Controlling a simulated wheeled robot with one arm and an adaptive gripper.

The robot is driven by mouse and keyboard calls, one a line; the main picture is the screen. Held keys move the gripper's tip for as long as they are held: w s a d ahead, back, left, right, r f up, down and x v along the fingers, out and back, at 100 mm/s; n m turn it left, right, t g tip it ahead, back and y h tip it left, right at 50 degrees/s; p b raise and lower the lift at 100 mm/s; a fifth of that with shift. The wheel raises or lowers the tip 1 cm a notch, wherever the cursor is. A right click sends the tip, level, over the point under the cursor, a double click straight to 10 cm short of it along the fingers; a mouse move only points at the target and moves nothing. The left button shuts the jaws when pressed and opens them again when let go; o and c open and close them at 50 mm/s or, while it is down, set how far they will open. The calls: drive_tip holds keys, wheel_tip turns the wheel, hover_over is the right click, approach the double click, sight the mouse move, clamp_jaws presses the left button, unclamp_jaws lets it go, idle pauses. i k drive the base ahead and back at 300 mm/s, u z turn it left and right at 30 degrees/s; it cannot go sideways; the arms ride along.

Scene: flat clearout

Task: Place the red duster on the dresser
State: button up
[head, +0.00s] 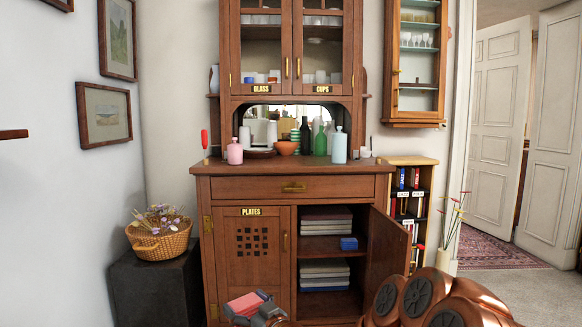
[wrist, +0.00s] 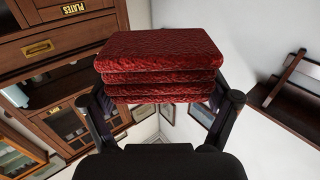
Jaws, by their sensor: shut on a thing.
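The red duster (wrist: 160,55), a thick folded stack of dark red cloth, is between the fingers of my gripper (wrist: 165,105) in the wrist view. In the head view the duster (head: 245,301) shows at the bottom, in front of the dresser's lower doors, with my gripper (head: 268,315) shut on it. The dresser (head: 290,170) is a tall brown wooden cabinet with a worktop, below worktop height from which the duster is held. Its left lower door, labelled PLATES, is shut; its right lower door (head: 386,250) stands open.
Bare worktop shows along the front edge. A flower basket (head: 160,240) stands left; a bookcase (head: 410,190) right.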

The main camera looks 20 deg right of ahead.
sight(307, 165)
drive_tip(key=u, duration=0.6)
drive_tip(key=i, duration=1.3)
drive_tip(key=z, duration=0.1)
